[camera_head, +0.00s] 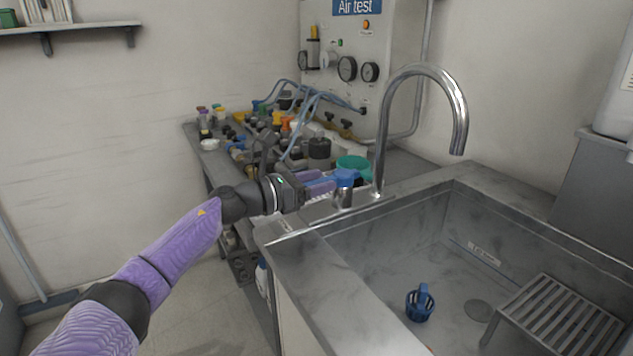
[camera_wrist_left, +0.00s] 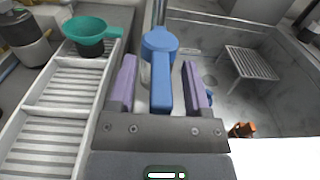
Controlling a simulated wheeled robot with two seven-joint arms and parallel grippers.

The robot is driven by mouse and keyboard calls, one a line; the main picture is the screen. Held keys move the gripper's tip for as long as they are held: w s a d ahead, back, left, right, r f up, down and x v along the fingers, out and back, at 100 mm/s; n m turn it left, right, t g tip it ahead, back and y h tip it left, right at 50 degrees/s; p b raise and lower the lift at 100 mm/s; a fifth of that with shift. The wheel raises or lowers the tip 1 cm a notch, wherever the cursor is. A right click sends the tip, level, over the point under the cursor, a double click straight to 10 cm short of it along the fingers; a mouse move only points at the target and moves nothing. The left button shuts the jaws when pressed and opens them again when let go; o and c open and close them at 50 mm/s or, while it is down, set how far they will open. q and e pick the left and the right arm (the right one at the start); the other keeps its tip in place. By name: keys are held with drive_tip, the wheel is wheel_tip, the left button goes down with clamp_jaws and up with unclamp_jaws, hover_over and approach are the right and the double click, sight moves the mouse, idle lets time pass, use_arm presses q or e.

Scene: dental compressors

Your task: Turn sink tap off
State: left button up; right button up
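The sink tap has a tall curved metal spout (camera_head: 415,72) at the sink's back left corner. Its blue lever handle (camera_head: 346,176) sits on a short metal base left of the spout. No water stream shows below the spout. My left gripper (camera_head: 325,182) reaches the handle from the left. In the left wrist view, the blue handle (camera_wrist_left: 160,85) points toward the palm, between the two purple fingers of the left gripper (camera_wrist_left: 158,66). A gap shows on each side of the handle, so the fingers are open around it. My right gripper is out of view.
A bench crowded with fittings and hoses stands behind my left arm. A teal funnel (camera_wrist_left: 88,30) is close left of the gripper. A gauge panel (camera_head: 345,45) stands behind.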

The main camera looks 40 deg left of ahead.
use_arm(q)
drive_tip(key=p+v, duration=0.3)
drive_tip(key=v, duration=0.5)
drive_tip(key=shift+s+a+r, duration=0.15)
drive_tip(key=shift+s+r, duration=0.05)
drive_tip(key=shift+s, duration=0.2)
drive_tip(key=shift+s+a+f, duration=0.1)
drive_tip(key=shift+s+a, duration=0.1)
drive_tip(key=shift+s, duration=0.35)
